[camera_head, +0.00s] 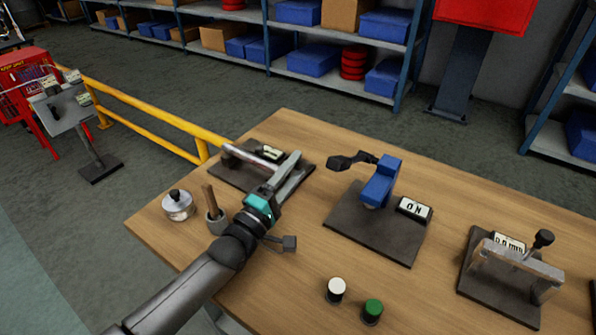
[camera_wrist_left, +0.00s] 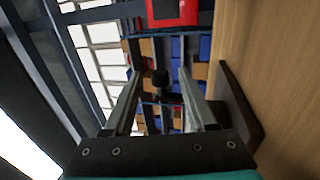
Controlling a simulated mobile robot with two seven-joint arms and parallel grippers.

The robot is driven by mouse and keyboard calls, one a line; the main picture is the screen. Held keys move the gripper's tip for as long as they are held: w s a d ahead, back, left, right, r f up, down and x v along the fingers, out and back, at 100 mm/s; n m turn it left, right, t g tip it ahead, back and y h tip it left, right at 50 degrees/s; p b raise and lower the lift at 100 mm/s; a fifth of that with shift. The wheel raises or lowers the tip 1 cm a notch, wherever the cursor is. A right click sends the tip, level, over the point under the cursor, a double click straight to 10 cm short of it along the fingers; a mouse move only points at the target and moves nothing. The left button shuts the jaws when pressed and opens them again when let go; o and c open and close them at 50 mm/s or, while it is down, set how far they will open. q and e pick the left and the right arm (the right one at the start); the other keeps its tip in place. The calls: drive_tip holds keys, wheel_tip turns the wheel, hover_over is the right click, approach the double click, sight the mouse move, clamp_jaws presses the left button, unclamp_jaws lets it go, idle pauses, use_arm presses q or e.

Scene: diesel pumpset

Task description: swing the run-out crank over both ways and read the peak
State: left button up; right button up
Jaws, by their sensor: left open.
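A fixture (camera_head: 488,299) on a dark plate stands at the table's right, with metal uprights, a black-knobbed handle (camera_head: 543,238) and a display (camera_head: 508,243) that seems to read 0.0 mm; it looks like the run-out crank. A blue unit (camera_head: 380,184) with a black crank handle (camera_head: 341,162) stands mid-table beside a display (camera_head: 414,209). My left gripper (camera_head: 305,161) is open above the table, left of the blue unit's handle. In the left wrist view a black knob (camera_wrist_left: 160,77) shows ahead between the open fingers, not visibly touched. My right gripper is out of view.
Another dark plate (camera_head: 235,176) with a bar and display lies partly behind my left gripper. White (camera_head: 337,288) and green (camera_head: 373,310) buttons are near the front. A yellow rail (camera_head: 150,108) is behind.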

use_arm(q)
drive_tip(key=shift+x, duration=0.9)
clamp_jaws()
